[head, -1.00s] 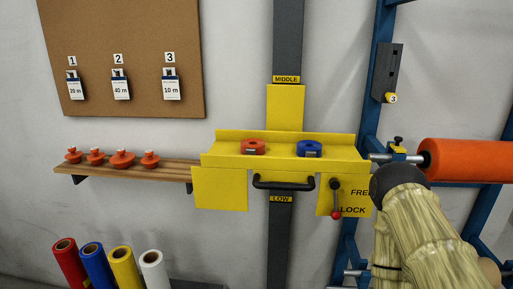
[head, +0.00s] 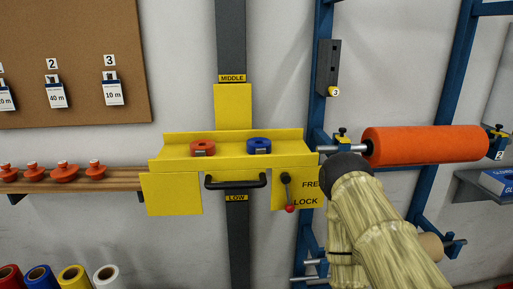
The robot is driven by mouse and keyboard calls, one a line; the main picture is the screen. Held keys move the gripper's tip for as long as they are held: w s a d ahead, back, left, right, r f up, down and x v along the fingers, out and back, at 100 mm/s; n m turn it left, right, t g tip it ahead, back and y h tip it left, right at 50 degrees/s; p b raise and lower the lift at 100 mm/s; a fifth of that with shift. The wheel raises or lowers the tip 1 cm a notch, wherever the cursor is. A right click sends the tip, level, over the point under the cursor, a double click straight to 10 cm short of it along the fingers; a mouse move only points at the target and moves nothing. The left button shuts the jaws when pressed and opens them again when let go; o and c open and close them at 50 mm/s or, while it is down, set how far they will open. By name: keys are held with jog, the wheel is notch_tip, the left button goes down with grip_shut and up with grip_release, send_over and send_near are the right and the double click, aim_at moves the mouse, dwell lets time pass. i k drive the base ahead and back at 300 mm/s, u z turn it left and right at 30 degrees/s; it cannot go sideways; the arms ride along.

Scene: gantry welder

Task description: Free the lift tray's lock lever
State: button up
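The yellow lift tray (head: 225,161) sits on a dark vertical rail, with a black handle (head: 235,182) on its front. The lock lever (head: 287,192) is on the tray's right front plate (head: 309,201). It hangs down from its pivot, and its red knob (head: 290,208) is beside the word LOCK. The word FREE, partly covered, is higher on the plate. My arm, in a pale sleeve with a dark rounded end, is just right of the plate and covers part of its edge. No gripper fingers show.
A red ring (head: 202,148) and a blue ring (head: 259,146) lie on the tray. An orange roll (head: 425,145) on a blue rack (head: 318,110) is behind and above my arm. A wooden shelf (head: 120,180) with red knobbed pieces is at left. Space before the tray looks clear.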

aim_at(288, 195)
jog(key=z, duration=1.3)
jog(key=k, duration=1)
jog(key=u, duration=1.75)
